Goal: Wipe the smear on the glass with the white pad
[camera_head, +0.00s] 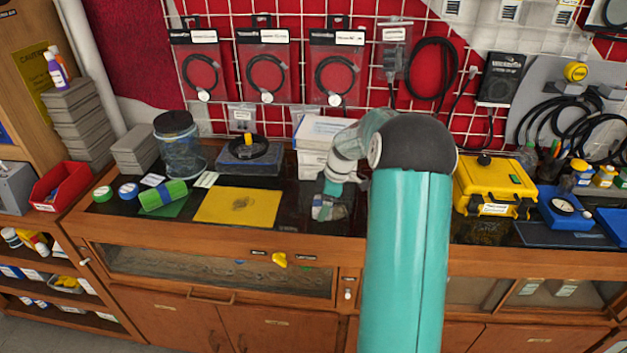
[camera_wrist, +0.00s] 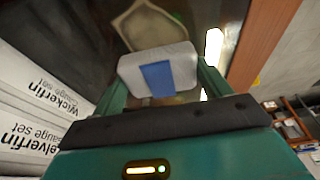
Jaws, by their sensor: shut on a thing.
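My gripper (camera_wrist: 160,84) is shut on the white pad (camera_wrist: 182,60), a pale block with a blue band, in the wrist view. In the head view my gripper (camera_head: 331,193) points down at the dark glossy counter top (camera_head: 283,205), right of the yellow sheet. The pad (camera_head: 323,210) shows at its tip, close to the surface; I cannot tell whether it touches. A dark scribbled smear-like mark (camera_head: 242,203) shows over the yellow sheet (camera_head: 210,208). In the wrist view a pale many-sided outline (camera_wrist: 140,22) lies beyond the pad; I cannot tell whether it is a reflection.
White boxes (camera_head: 312,163) stand behind my gripper and show at left in the wrist view. A yellow case (camera_head: 494,184) stands right. The counter's wooden front edge (camera_head: 200,243) runs below.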

